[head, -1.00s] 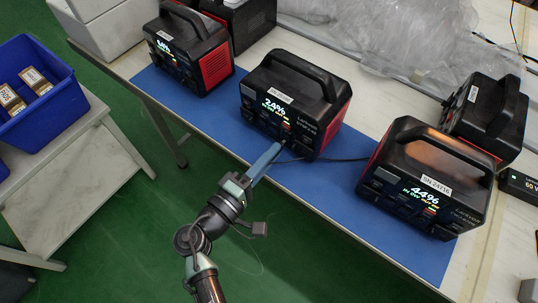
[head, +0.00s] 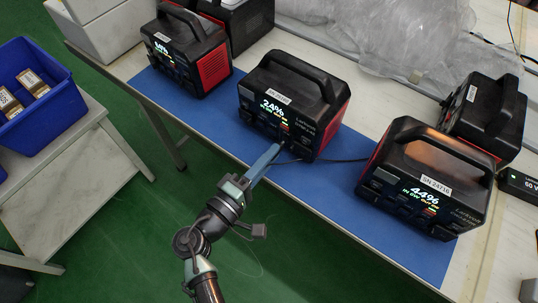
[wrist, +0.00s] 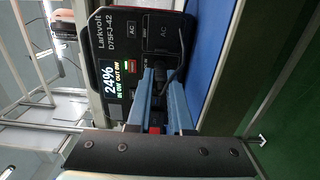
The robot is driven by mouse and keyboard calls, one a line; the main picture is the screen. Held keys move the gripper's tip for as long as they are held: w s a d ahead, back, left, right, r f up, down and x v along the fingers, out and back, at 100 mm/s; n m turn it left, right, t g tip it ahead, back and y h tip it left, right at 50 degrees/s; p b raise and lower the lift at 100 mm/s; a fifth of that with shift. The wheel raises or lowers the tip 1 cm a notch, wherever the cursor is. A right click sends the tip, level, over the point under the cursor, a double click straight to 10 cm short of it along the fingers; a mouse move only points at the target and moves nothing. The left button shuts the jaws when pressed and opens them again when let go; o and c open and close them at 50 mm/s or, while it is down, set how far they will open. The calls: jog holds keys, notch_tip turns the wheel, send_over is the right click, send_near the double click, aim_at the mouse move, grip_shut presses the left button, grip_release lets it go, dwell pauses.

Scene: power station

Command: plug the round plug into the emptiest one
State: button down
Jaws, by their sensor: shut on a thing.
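Three black power stations with lit displays stand on a blue mat (head: 225,125). The middle station (head: 290,95) reads 24%; it also shows in the wrist view (wrist: 135,40). The right station (head: 425,178) reads 44%. The left station (head: 187,50) has a percentage too small to read surely. My gripper (head: 276,150) is at the lower front of the middle station. In the wrist view its blue fingers (wrist: 160,76) are shut on a dark plug (wrist: 158,66) against the front panel. The fingers mostly hide the plug, so I cannot tell how deep it sits.
A black cable (head: 340,160) runs from the plug across the mat toward the right station. More black units stand behind, including one at the right (head: 485,120). Clear plastic wrap (head: 385,40) lies at the back. A blue bin (head: 40,100) stands on a side table at left.

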jog(key=shift+w+d, duration=0.15)
jog(key=shift+w+d, duration=0.25)
jog(key=shift+w, duration=0.1)
jog(key=shift+w+d+b, duration=0.1)
jog(key=shift+w+b, duration=0.05)
jog(key=shift+b, duration=0.15)
dwell(0.6)
jog(key=c, duration=0.7)
grip_release()
jog(key=shift+c, duration=0.2)
jog(key=v, duration=1.3)
